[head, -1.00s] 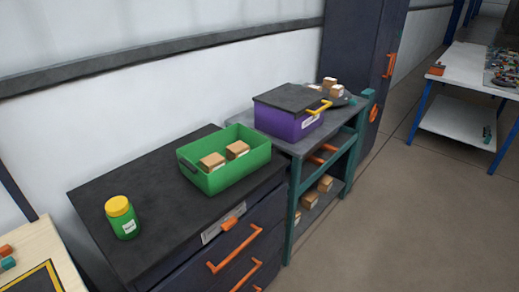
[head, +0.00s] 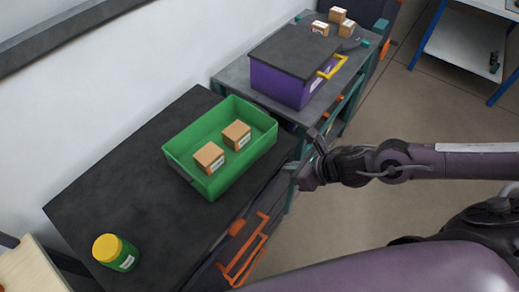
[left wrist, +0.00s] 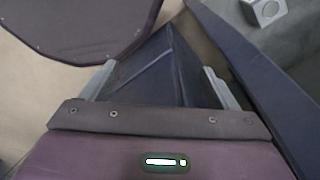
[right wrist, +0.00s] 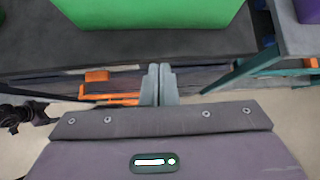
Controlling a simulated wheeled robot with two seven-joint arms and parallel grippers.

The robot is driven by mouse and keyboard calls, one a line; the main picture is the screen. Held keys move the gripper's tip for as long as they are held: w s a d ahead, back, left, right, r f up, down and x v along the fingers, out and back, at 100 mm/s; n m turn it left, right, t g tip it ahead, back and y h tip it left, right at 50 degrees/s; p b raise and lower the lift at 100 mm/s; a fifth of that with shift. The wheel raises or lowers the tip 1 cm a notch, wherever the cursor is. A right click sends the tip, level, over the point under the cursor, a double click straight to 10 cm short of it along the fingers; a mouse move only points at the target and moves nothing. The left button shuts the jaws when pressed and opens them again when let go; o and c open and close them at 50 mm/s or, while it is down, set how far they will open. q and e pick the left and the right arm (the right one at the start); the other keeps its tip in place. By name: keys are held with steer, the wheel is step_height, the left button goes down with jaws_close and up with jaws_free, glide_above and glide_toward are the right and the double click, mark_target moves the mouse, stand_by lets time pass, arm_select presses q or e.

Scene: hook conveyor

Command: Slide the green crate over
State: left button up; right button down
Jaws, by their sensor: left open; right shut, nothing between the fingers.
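The green crate (head: 181,158) stands on the dark top of the drawer cabinet, with two small cardboard boxes inside, (head: 209,158) and (head: 237,134). Its near side also shows at the top of the right wrist view (right wrist: 150,14). My right gripper (head: 312,163) is just right of the cabinet's front edge, apart from the crate. Its fingers are shut together with nothing between them, as the right wrist view shows (right wrist: 159,84). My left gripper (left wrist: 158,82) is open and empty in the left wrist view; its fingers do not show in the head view.
A yellow-lidded green jar (head: 116,253) stands near the cabinet's front left. A purple lidded box (head: 277,86) with a yellow handle stands on the grey cart right of the cabinet. Bare cabinet top (head: 120,165) lies left of the crate. Orange drawer handles (head: 243,262) stick out in front.

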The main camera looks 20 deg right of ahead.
mark_target(251, 162)
steer(key=p+x, duration=0.1)
steer(key=x, duration=0.2)
steer(key=w+r+p+x, duration=0.1)
steer(key=p+x, duration=0.1)
steer(key=x, duration=0.2)
steer(key=a+p+x, duration=0.1)
steer(key=p+x, duration=0.1)
steer(key=x, duration=0.2)
steer(key=shift+w+a+r, duration=0.1)
steer(key=shift+w+r, duration=0.1)
steer(key=shift+r, duration=0.15)
steer(key=shift+w+a+f, duration=0.15)
steer(key=shift+w+a, duration=0.05)
steer(key=shift+w, duration=0.25)
arm_select(q)
steer(key=r, duration=0.5)
steer(key=shift+s+a+r, duration=0.15)
steer(key=shift+s+r, duration=0.15)
steer(key=shift+s, duration=0.05)
